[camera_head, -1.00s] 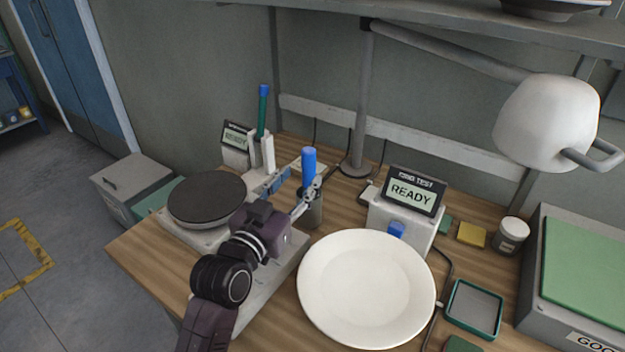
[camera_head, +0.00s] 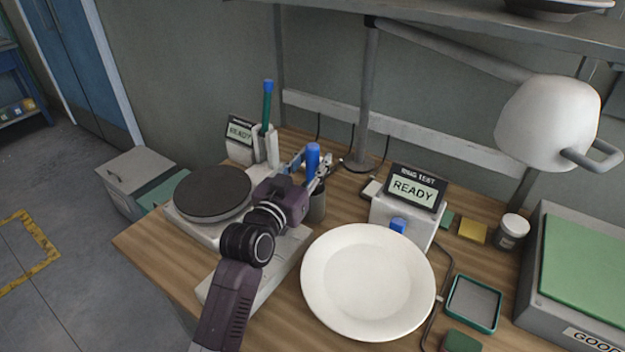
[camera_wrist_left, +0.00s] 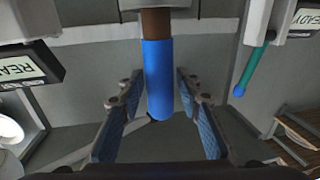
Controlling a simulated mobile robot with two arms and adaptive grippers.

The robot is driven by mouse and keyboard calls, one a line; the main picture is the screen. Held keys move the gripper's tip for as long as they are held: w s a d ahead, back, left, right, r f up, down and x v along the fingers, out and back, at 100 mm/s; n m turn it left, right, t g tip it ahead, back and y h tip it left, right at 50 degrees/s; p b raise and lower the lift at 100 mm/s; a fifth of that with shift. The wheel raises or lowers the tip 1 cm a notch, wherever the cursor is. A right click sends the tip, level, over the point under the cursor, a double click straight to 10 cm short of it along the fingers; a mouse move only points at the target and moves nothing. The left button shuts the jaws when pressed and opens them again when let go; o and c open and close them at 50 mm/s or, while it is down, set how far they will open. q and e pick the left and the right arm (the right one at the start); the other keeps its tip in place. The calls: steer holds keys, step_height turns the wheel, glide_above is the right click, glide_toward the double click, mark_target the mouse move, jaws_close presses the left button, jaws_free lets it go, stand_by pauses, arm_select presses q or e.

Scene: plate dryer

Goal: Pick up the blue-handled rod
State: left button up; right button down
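The blue-handled rod (camera_head: 312,157) stands upright in a dark grey holder (camera_head: 316,208) on the wooden bench. In the left wrist view its blue handle (camera_wrist_left: 159,80) hangs inverted in the middle of the picture, with a brown part of the rod above it. My left gripper (camera_head: 308,168) is at the handle, one finger on each side. In the left wrist view the gripper (camera_wrist_left: 158,82) is open, with gaps between its fingers and the handle. The lower rod is hidden in the holder. My right gripper is out of view.
A white plate (camera_head: 415,290) lies to the right. Behind it stands a ring test box (camera_head: 405,212). A hot plate with a dark disc (camera_head: 212,194) sits left of my arm. A green rod with a blue tip (camera_head: 266,105) stands behind. A lamp (camera_head: 545,120) hangs at upper right.

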arm_select(q)
jaws_close()
